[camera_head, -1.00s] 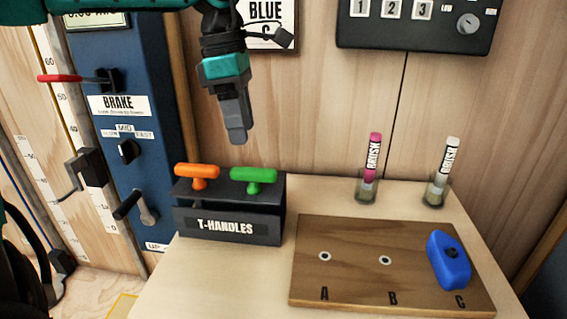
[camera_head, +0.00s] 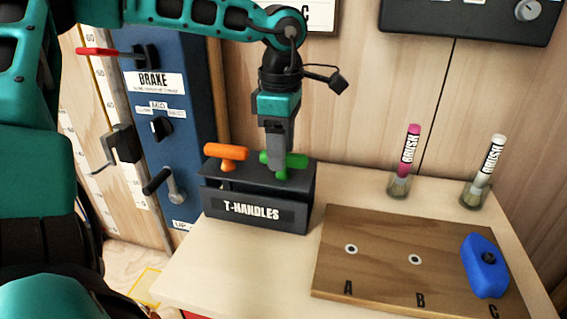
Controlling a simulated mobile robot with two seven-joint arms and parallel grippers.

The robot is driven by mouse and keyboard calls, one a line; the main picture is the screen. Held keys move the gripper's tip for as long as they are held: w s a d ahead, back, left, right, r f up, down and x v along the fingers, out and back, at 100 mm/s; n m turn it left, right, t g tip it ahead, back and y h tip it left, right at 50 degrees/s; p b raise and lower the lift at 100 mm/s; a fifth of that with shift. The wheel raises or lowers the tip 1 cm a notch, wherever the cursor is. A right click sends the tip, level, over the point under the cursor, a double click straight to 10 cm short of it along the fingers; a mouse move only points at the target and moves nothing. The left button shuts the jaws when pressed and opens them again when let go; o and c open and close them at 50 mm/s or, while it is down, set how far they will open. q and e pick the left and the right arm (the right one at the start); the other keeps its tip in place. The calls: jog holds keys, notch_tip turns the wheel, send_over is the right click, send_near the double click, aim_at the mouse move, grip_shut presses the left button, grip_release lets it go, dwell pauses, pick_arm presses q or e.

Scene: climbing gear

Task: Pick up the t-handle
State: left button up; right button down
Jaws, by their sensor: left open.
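An orange t-handle (camera_head: 227,153) and a green t-handle (camera_head: 295,161) stand upright in the dark box labelled T-HANDLES (camera_head: 253,212), orange on the left and green on the right. My left gripper (camera_head: 278,170) points down at the green t-handle and is open. Its fingers overlap the left part of the green handle's bar and hide some of it. I cannot tell whether they touch it. My right gripper is not in view.
A wooden board (camera_head: 375,276) marked A, B and C lies right of the box, with a blue hold (camera_head: 484,265) at C. Pink (camera_head: 410,152) and white (camera_head: 490,160) brushes stand in glasses behind it. A blue control panel (camera_head: 176,80) is at left.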

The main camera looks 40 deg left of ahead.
pick_arm(q)
notch_tip(320, 180, down, 2)
jog(key=shift+f, duration=0.1)
grip_shut()
dwell(0.5)
